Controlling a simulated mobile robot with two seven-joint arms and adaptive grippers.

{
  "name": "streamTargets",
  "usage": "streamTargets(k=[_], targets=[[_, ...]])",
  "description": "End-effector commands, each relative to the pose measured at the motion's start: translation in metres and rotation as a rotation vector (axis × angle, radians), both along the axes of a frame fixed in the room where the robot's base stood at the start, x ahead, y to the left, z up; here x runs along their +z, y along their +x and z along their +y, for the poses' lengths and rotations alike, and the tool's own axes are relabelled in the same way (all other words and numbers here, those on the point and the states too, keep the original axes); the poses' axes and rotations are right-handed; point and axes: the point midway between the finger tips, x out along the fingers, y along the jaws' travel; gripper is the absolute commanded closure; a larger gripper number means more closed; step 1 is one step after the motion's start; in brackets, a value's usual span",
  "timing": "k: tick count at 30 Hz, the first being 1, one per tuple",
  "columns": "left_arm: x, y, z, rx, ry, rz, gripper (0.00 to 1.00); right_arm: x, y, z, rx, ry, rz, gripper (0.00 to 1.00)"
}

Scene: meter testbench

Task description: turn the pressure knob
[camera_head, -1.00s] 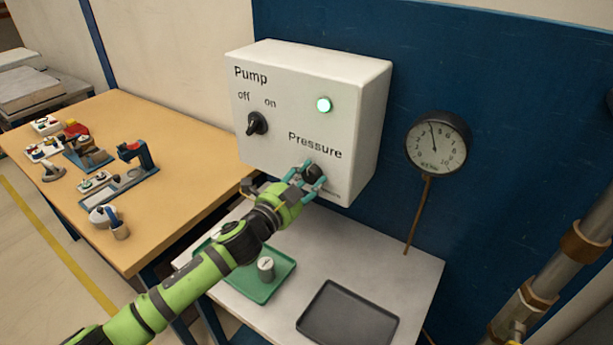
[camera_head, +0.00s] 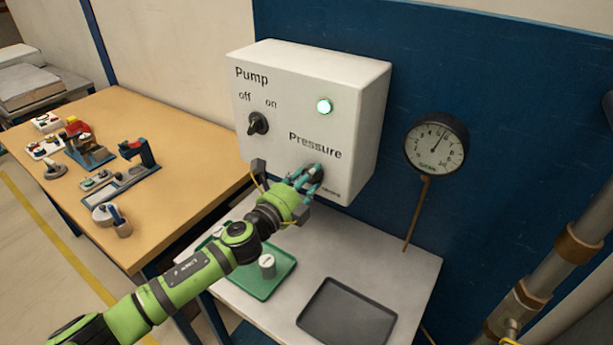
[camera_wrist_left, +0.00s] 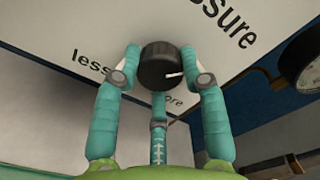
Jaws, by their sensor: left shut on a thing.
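The pressure knob (camera_wrist_left: 160,66) is black and round with a white pointer line. It sits low on the front of the white control box (camera_head: 350,100), under the word "Pressure". In the wrist view its pointer aims to the right. My left gripper (camera_head: 312,178) is shut on the knob; its teal fingers (camera_wrist_left: 209,80) stand on both sides of it. In the head view the fingers partly hide the knob. The pressure gauge (camera_head: 437,145) hangs to the right, its needle pointing up and slightly right. My right gripper is not in view.
A wooden table (camera_head: 190,135) with several parts is at left.

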Motion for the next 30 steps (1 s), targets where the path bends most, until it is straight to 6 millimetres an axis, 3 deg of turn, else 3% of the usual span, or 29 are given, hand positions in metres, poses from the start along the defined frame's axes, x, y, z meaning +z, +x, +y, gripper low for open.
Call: streamTargets(k=[12,26,27,28,30], targets=[[-0.0001,-0.0026,-0.0044,-0.011,0.121,-0.083,0.9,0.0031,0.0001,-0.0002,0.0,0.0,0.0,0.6],[-0.0032,-0.0033,-0.0044,-0.011,0.133,-0.085,0.9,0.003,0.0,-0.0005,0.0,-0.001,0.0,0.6],[-0.0034,-0.0033,-0.0045,-0.011,0.133,-0.085,0.5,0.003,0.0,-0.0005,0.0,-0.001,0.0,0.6],[-0.0036,-0.0034,-0.0044,-0.012,0.133,-0.085,0.38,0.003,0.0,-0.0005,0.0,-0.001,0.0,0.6],[-0.0038,-0.0031,-0.004,-0.011,0.133,-0.084,0.34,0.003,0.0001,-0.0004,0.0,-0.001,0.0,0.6]])
